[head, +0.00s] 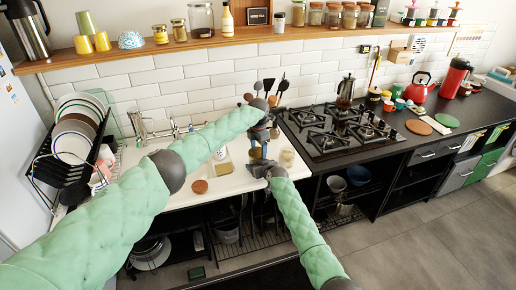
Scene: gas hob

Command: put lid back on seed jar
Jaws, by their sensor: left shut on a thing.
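My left gripper (258,152) points down over the white counter just left of the hob. It is shut on a small brownish thing, too small and covered to tell if it is the lid. My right gripper (258,169) is close below and in front of it; its fingers are too small to tell open or shut. A small pale round thing (288,158), possibly the seed jar, stands right of both grippers. A flat brown round piece (200,187) lies to the left on the counter. I cannot tell surely which is the jar or lid.
The black gas hob (338,130) with a moka pot (345,91) is to the right. A dish rack (68,150) with plates stands at the left. A box-like container (222,168) sits left of my grippers. A wooden shelf (225,40) with several jars runs above.

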